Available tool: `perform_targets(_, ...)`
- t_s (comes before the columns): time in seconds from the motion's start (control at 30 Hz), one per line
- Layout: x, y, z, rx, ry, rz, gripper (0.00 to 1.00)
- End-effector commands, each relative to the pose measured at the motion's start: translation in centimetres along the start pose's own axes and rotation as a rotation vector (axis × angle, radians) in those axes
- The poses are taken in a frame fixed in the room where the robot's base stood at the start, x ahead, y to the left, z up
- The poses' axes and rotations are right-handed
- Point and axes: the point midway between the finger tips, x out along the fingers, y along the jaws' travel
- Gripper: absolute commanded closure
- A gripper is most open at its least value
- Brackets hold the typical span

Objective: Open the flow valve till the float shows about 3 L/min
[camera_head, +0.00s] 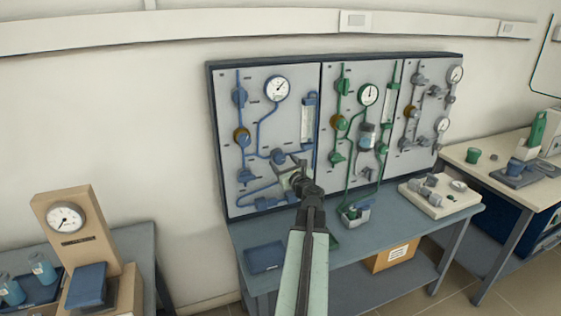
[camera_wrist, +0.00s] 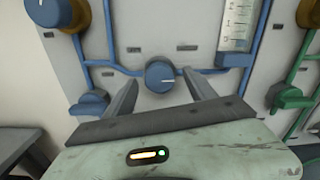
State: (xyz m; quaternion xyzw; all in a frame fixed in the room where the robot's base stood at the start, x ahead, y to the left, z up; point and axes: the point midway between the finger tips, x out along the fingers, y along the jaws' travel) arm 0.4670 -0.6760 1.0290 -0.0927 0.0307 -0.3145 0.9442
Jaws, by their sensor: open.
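The blue-framed flow tube (camera_head: 307,122) stands upright at the panel's upper right. Its scale shows partly in the wrist view (camera_wrist: 236,27); I cannot make out the float.
Blue lever handles (camera_wrist: 90,105) and pipes lie left of the knob. A green-piped panel (camera_head: 352,85) with a green lever handle (camera_wrist: 290,98) is to the right. A blue bench (camera_head: 350,250) stands below, with a blue pad (camera_head: 265,257) and a pale tray (camera_head: 440,203) on it.

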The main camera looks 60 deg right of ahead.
Motion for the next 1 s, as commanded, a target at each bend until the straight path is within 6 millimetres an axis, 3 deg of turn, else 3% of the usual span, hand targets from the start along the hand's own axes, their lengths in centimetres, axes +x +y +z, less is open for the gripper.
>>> perform_targets(0.1,1.7,0.1,0.0,-0.001,0.0,0.002,0.35)
perform_targets(0.33,1.8,0.2,0.0,-0.001,0.0,0.003,0.35)
perform_targets(0.37,1.8,0.2,0.0,-0.001,0.0,0.003,0.41)
perform_targets(0.57,1.8,0.2,0.0,-0.001,0.0,0.003,0.97)
perform_targets(1.0,1.8,0.5,0.1,-0.099,-0.001,0.004,0.98)
